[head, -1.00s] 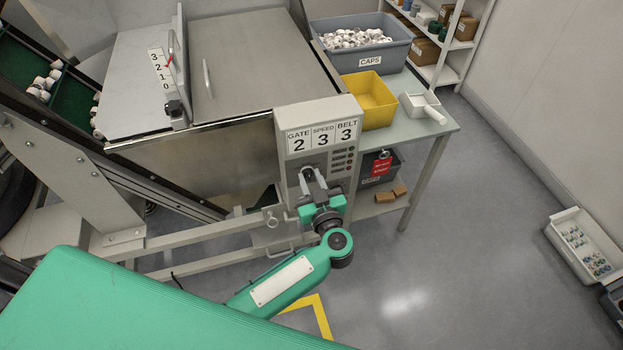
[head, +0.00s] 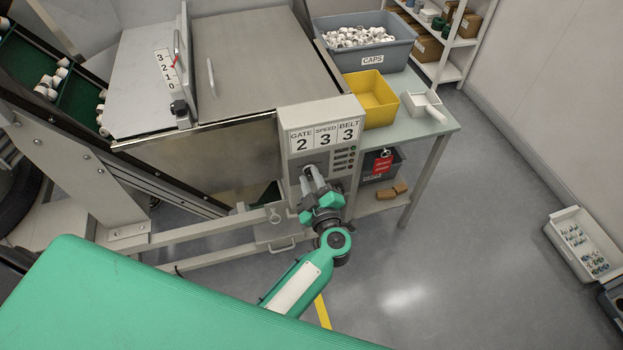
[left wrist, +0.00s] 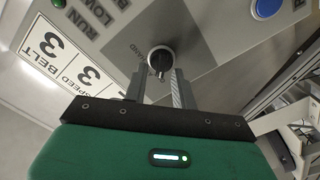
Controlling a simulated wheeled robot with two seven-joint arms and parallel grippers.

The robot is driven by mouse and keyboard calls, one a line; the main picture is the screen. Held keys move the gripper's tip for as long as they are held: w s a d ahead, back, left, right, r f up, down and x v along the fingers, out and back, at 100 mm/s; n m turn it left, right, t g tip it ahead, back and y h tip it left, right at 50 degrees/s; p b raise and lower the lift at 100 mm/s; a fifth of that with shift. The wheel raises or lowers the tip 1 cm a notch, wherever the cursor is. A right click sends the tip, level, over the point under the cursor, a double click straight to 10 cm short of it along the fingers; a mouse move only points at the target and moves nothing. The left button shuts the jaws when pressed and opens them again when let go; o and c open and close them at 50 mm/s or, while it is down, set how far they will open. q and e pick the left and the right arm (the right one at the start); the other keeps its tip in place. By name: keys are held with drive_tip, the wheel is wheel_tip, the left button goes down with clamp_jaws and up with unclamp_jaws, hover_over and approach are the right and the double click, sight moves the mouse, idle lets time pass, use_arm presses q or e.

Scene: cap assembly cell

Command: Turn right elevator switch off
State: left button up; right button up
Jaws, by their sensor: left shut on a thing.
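The control box (head: 329,142) is a grey panel on the machine's front, with a label reading GATE 2, SPEED 3, BELT 3. In the left wrist view a black rotary switch knob (left wrist: 160,58) sits on the box's grey face, with partly hidden lettering beside it. My left gripper (head: 311,172) is at the lower front of the box. In the left wrist view its two fingers (left wrist: 158,84) are closed around the knob, one on each side. In the head view the fingers hide the knob. My right gripper is in neither view.
A blue button (left wrist: 266,8) is on the panel beside the knob. Open floor lies right.

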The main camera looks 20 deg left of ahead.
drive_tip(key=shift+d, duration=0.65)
